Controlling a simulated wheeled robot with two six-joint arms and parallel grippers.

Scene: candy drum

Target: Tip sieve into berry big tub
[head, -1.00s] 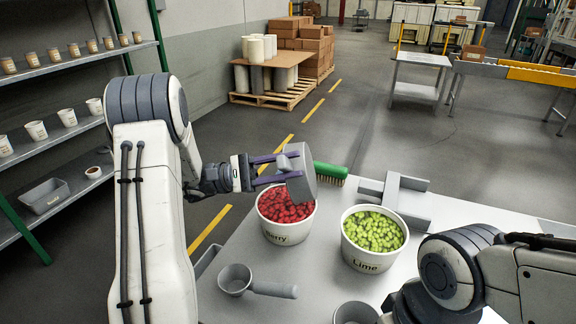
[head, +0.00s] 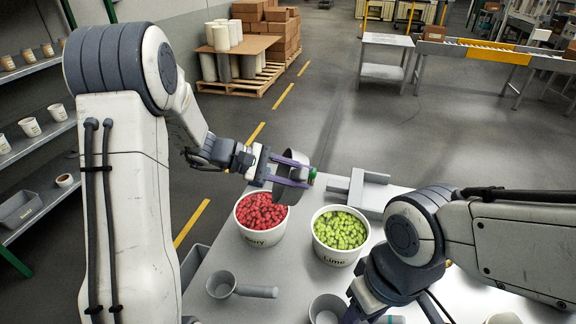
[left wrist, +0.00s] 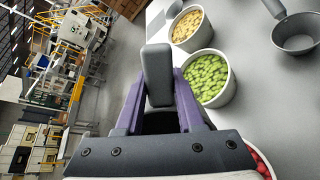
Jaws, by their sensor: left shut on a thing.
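My left gripper (head: 285,172) has purple fingers and is shut on the grey sieve (head: 291,188). The sieve is tilted over the right rear rim of the berry tub. In the left wrist view a grey part of it (left wrist: 157,75) stands between the fingers; its contents cannot be made out. The berry tub (head: 262,238) is white, labelled and full of red pieces. Only its edge and some red pieces (left wrist: 261,166) show in the left wrist view. My right arm comes in from the right; its fingers are out of sight.
The lime tub (head: 336,255), with green pieces, stands right of the berry tub. A grey scoop (head: 222,282) lies in front, with another grey cup (head: 327,309) near the bottom edge. A grey block-like fixture (head: 367,190) is behind. A tub of yellowish pieces (left wrist: 188,28) shows in the wrist view.

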